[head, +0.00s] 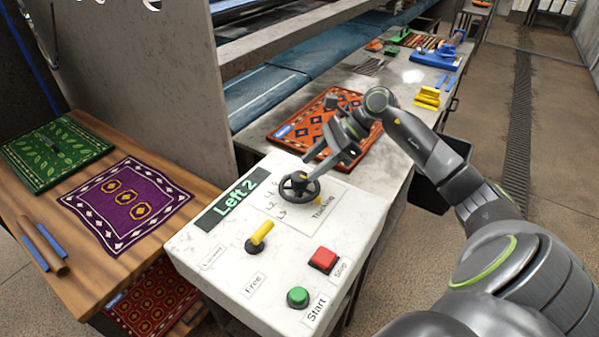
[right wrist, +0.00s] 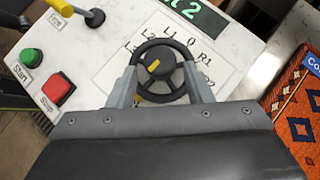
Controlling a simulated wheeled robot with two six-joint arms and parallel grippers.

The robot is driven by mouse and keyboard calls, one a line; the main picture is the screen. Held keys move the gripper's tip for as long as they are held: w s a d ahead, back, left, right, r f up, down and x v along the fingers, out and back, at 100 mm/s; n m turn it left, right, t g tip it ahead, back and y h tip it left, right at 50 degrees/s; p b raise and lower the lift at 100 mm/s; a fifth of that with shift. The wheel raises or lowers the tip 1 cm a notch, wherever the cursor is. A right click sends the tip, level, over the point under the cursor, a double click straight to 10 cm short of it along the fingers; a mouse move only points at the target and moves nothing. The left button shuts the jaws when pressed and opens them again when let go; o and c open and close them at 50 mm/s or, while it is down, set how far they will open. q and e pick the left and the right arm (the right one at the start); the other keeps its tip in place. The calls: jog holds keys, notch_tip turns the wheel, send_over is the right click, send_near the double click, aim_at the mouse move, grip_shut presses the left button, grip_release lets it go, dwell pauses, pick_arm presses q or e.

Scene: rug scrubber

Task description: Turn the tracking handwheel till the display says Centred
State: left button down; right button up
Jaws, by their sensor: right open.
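The black tracking handwheel (head: 300,186) sits on the white control panel (head: 375,200) over a printed dial. The green-lettered display (head: 231,205) reads "Left 2". My right gripper (head: 311,168) is at the wheel from above and behind. In the right wrist view its two open fingers (right wrist: 160,85) stand on either side of the handwheel (right wrist: 157,104), close to the rim; I cannot tell whether they touch it. A yellow mark (right wrist: 155,64) shows on the wheel's hub. Dial labels L1, 0 and R1 show beyond the wheel; others are partly covered. My left gripper is not in view.
The panel also has a yellow-handled lever (head: 262,233), a red Stop button (head: 323,260) and a green Start button (head: 297,297). An orange rug (head: 348,108) lies behind the wheel. A wooden table with a purple rug (head: 124,200) stands at left.

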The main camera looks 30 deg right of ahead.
aim_at(301, 174)
jog(key=shift+p+x, duration=0.45)
jog(key=shift+x, duration=2.15)
jog(key=c, duration=0.7)
